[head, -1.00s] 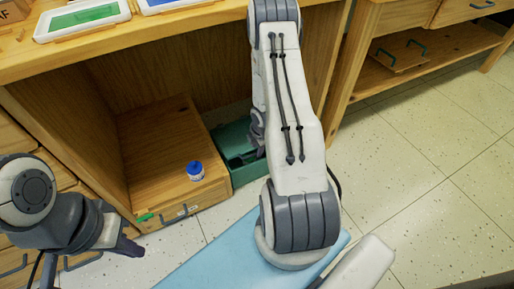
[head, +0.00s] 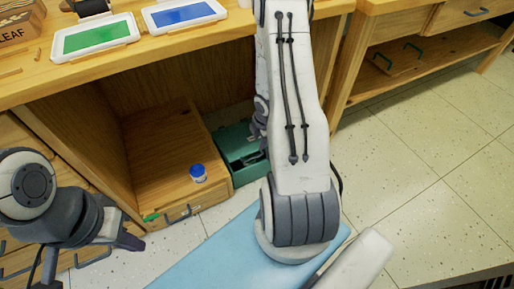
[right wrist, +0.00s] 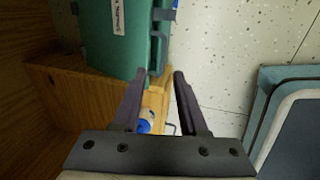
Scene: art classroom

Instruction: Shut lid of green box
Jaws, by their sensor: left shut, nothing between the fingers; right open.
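The green box (head: 234,138) stands on the floor inside the wooden desk's opening, partly hidden behind my right arm. A dark gap shows at its near side, but I cannot tell how far its lid is open.
The desktop (head: 150,62) above holds green and blue trays. Tiled floor (head: 430,180) is clear at right.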

